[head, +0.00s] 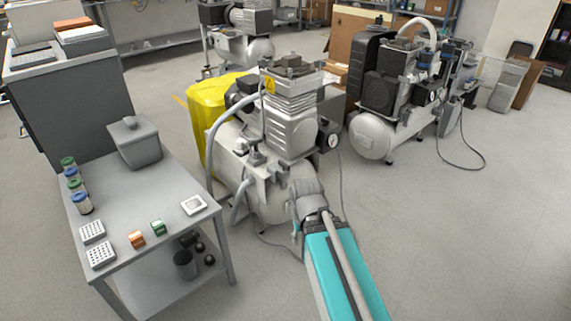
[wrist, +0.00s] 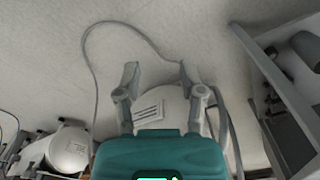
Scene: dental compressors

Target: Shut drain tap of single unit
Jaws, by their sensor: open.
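The nearest compressor (head: 290,110), with a grey finned pump head on a pale tank (head: 268,208), stands in the middle of the head view. My teal arm reaches to the near end of this tank and covers part of it. In the wrist view my gripper (wrist: 159,75) is open, its two fingers apart with nothing held between them. A pale rounded surface with dark slots (wrist: 157,108), seemingly the tank end, shows between and behind the fingers. I cannot make out the drain tap in either view.
A grey table (head: 150,205) with jars, small blocks and a lidded box stands left of the compressor; its lower shelf holds dark containers. A yellow cover (head: 205,110) is behind. Another compressor (head: 385,125) stands to the right. A cable (wrist: 92,60) loops on the floor.

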